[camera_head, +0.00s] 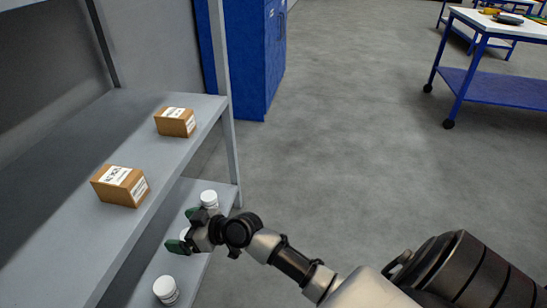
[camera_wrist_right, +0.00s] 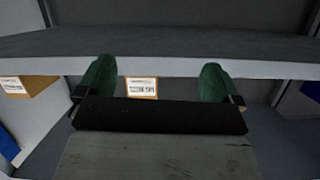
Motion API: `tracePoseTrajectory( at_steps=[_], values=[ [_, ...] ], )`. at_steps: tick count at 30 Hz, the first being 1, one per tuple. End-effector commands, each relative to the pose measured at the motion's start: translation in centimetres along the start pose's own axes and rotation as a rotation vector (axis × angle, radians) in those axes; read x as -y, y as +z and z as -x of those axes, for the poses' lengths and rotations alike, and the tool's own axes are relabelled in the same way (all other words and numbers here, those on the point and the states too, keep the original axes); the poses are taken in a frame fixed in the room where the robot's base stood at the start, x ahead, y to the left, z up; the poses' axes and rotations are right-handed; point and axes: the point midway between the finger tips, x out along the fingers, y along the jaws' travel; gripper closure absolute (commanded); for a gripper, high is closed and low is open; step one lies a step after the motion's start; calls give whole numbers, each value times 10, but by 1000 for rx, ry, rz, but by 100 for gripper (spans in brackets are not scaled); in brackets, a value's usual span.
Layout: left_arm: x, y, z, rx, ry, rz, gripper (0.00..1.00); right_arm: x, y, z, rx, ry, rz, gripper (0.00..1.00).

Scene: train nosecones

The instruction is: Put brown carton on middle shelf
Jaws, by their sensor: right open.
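Two brown cartons with white labels sit on the upper of the two grey shelf boards in the head view. One carton (camera_head: 175,122) is farther back near the board's right edge; the other carton (camera_head: 120,187) is nearer. My right gripper (camera_head: 184,229) is open, with green fingertips, beside the rack at the lower board, close to the white bottles. In the wrist view its fingers (camera_wrist_right: 155,80) are spread apart with nothing gripped. A carton (camera_wrist_right: 141,88) shows beyond and between them, and another (camera_wrist_right: 28,86) at the left. My left gripper is out of view.
White bottles stand on the lower board, one (camera_head: 209,198) behind the gripper and one (camera_head: 166,290) in front; another is partly hidden at the fingers. A blue cabinet (camera_head: 245,60) stands behind the rack. A wheeled table (camera_head: 495,85) is at the far right. The floor between is clear.

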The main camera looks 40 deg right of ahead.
Motion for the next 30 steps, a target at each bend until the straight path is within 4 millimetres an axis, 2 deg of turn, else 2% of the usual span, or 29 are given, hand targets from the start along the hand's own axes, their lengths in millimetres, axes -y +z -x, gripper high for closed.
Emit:
tracePoseTrajectory(
  at_steps=[1, 3, 6, 9, 12, 15, 18, 30],
  values=[
    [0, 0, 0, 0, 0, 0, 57, 15, 52, 9, 126, 13, -47, 4],
    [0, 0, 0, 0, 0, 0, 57, 33, 117, 28, 306, 54, -100, 4],
    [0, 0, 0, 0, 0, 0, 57, 56, 197, 67, 554, 137, -173, 4],
    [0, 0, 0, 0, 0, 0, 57, 77, 256, 111, 760, 233, -227, 4],
    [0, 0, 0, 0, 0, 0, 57, 91, 292, 148, 901, 317, -258, 4],
    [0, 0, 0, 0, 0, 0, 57, 99, 310, 170, 978, 370, -273, 4],
    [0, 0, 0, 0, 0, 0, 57, 101, 315, 178, 1005, 392, -276, 4],
    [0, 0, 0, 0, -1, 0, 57, 100, 315, 177, 1004, 391, -274, 4]
  ],
)
